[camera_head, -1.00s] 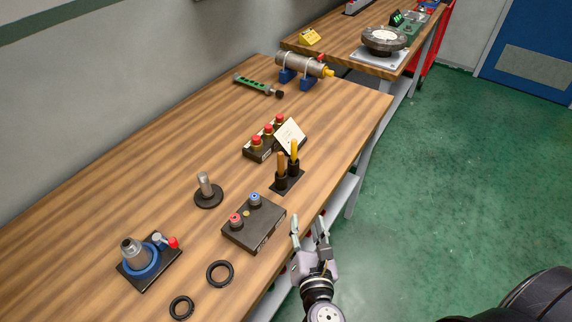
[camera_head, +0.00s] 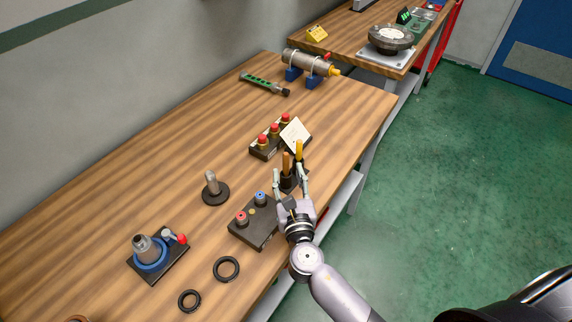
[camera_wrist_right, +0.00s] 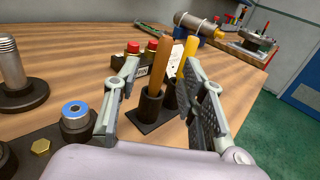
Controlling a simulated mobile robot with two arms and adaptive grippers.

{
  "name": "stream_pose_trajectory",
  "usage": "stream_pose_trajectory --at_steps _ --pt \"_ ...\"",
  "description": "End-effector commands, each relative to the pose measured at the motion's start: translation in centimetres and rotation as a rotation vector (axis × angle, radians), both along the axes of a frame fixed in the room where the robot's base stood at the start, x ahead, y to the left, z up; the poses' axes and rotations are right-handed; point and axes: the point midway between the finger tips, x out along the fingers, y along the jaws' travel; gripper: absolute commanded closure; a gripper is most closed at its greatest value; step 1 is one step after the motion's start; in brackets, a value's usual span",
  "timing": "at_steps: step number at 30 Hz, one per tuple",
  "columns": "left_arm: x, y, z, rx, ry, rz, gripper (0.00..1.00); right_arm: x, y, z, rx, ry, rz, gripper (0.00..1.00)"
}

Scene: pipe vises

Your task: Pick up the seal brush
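Two upright handles stand in a black two-cup holder (camera_wrist_right: 145,127) near the front edge of the bench: a brown wooden one (camera_wrist_right: 160,66) and a yellow one (camera_wrist_right: 190,48). They also show in the head view, the brown one (camera_head: 285,162) and the yellow one (camera_head: 299,150). Their lower ends are hidden in the cups, so I cannot tell which is the seal brush. My right gripper (camera_head: 290,171) is open, its fingers pointing at the holder. In the wrist view the brown handle stands between the fingers, beyond the tips, with no visible contact. My left gripper is not in view.
A black box with red and blue fittings (camera_head: 250,228) sits just left of my right gripper. A block with several red-topped fittings and a white card (camera_head: 295,133) stands behind the holder. Two black rings (camera_head: 226,268) lie at the front. The bench's back left is clear.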

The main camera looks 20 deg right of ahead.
Motion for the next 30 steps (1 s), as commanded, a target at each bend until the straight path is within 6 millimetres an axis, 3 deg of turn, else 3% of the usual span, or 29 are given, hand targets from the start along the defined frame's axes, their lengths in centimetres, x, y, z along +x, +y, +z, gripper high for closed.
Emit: stream_pose_trajectory --at_steps 5,15,23,30 --pt "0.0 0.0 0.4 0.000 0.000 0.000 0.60 1.2 -0.2 0.0 0.000 0.000 -0.001 0.62" --pt "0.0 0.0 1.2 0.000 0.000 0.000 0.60 5.3 -1.0 -0.3 0.001 0.000 -0.001 0.62" --pt "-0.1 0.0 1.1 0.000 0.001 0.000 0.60 5.5 -1.1 -0.4 0.001 0.001 0.000 0.62" --pt "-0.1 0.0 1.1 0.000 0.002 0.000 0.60 5.5 -1.1 -0.4 0.001 0.001 0.000 0.78"
